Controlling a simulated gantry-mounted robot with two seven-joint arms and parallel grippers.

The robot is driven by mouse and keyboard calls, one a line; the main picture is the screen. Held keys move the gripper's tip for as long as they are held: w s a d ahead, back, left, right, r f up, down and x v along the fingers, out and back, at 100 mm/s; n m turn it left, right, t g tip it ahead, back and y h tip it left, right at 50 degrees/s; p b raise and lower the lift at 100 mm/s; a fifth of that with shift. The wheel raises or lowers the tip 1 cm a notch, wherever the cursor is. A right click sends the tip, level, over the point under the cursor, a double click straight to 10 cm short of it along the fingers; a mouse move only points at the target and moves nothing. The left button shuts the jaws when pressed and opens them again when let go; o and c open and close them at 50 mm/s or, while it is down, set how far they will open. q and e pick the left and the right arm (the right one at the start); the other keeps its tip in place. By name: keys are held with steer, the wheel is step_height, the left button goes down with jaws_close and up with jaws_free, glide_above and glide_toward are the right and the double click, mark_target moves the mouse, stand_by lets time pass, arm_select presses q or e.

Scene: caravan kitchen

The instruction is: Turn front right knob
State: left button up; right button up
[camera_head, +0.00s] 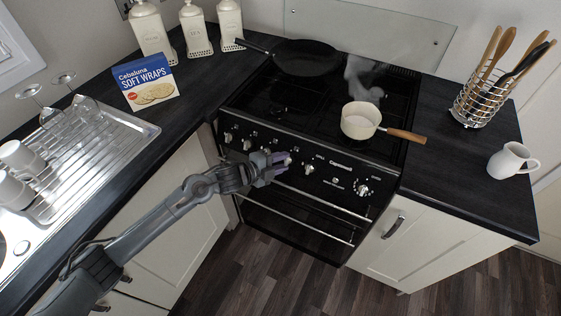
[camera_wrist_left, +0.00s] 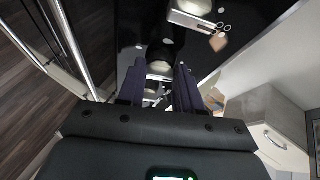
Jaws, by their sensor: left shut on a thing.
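The black cooker (camera_head: 300,130) has a front panel with a row of silver and black knobs. My left gripper (camera_head: 283,160) is at this panel, left of its middle, and is shut on a knob (camera_head: 288,160). In the left wrist view the two fingers (camera_wrist_left: 159,88) stand either side of a round dark and silver knob (camera_wrist_left: 160,68). Another knob (camera_head: 309,169) is just right of the gripper, and one (camera_head: 362,190) sits at the panel's right end. The held knob is partly hidden, and its turn angle cannot be read. My right gripper is not in view.
A cream saucepan (camera_head: 360,120) steams on the front right of the hob, its wooden handle pointing right. A black frying pan (camera_head: 305,57) is at the back left. Oven door rails (camera_head: 310,200) run below the knobs. A white jug (camera_head: 510,160) stands on the right worktop.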

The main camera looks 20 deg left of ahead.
arm_select(q)
steer(key=shift+r+m, duration=0.15)
steer(key=shift+m, duration=0.45)
steer(key=shift+g, duration=0.3)
steer(key=o, duration=1)
steer(key=shift+o, duration=0.2)
steer(key=v, duration=1)
steer(key=shift+s+b, duration=0.3)
